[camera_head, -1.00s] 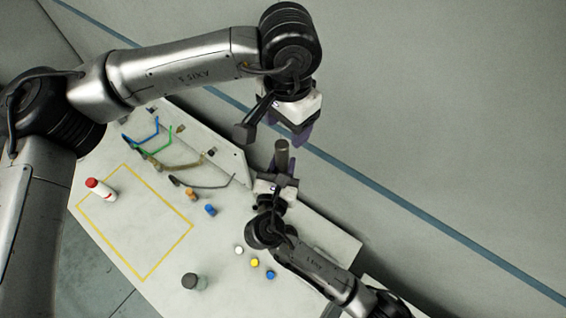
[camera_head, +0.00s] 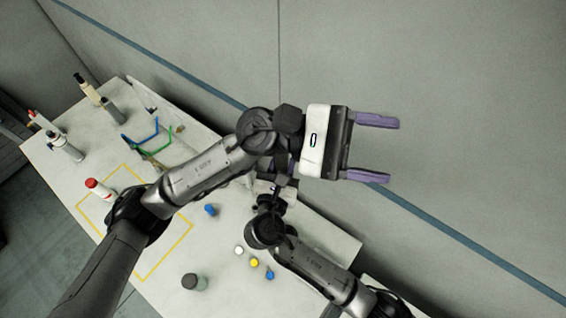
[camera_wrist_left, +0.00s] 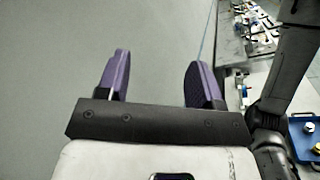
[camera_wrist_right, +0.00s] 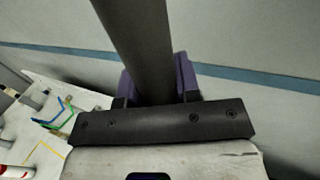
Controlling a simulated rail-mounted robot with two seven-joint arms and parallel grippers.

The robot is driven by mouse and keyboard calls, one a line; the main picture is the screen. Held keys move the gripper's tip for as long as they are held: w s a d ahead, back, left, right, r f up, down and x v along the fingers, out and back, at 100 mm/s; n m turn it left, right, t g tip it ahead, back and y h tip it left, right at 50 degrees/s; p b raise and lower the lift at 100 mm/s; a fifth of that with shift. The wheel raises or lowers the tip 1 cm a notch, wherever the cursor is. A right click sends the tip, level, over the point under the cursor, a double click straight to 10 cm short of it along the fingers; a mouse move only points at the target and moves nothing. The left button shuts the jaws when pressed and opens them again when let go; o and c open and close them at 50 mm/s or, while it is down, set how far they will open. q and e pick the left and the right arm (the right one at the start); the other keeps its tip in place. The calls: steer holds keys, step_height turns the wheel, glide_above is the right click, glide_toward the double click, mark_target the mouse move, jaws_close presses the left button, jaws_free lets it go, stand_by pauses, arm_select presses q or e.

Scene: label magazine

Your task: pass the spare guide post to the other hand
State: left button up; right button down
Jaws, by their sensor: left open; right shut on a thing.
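The spare guide post (camera_wrist_right: 138,40) is a dark grey cylinder. In the right wrist view it stands between the purple fingers of my right gripper (camera_wrist_right: 157,80), which is shut on it. In the head view my left wrist hides the post and most of my right gripper. My left gripper (camera_head: 388,150) is open and empty, its purple fingers pointing right over the bare wall side. In the left wrist view the left gripper (camera_wrist_left: 158,68) has nothing between its fingers. The post is not in the left wrist view.
The pale table (camera_head: 215,270) carries a red-capped white bottle (camera_head: 98,189), a grey-capped jar (camera_head: 194,281), a blue cap (camera_head: 210,210), a yellow cap (camera_head: 254,262) and blue and green bent rails (camera_head: 150,142). My left arm crosses above the table. Space right of the left gripper is clear.

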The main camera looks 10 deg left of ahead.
arm_select(q)
steer(key=w+a+f+n+t+y, duration=0.15)
steer(key=w+a+n+t, duration=0.4)
steer(key=n+t, duration=0.9)
steer(key=w+a+f+n+t+y, duration=0.15)
steer(key=w+a+n+t, duration=0.4)
steer(key=n+t, duration=0.85)
steer(key=a+f+n+g+y, duration=0.3)
steer(key=a+f+n+y, duration=0.95)
steer(key=n, duration=0.85)
steer(key=s+a+f+n+g+y, duration=0.2)
steer(key=s+f+n+g, duration=0.3)
steer(key=f, duration=0.4)
steer(key=s+a+f+n+g+y, duration=0.3)
steer(key=s+f, duration=0.5)
steer(key=f, duration=0.2)
steer(key=s+a+f+n+g, duration=0.1)
steer(key=s+f+g, duration=0.3)
steer(key=s, duration=0.4)
steer(key=s+a+f+n+g, duration=0.1)
steer(key=s+f+n+g, duration=0.2)
steer(key=s, duration=0.5)
steer(key=shift+s+a+f+n+g, duration=0.2)
steer(key=shift+f+n+g, duration=0.15)
steer(key=shift+n, duration=0.4)
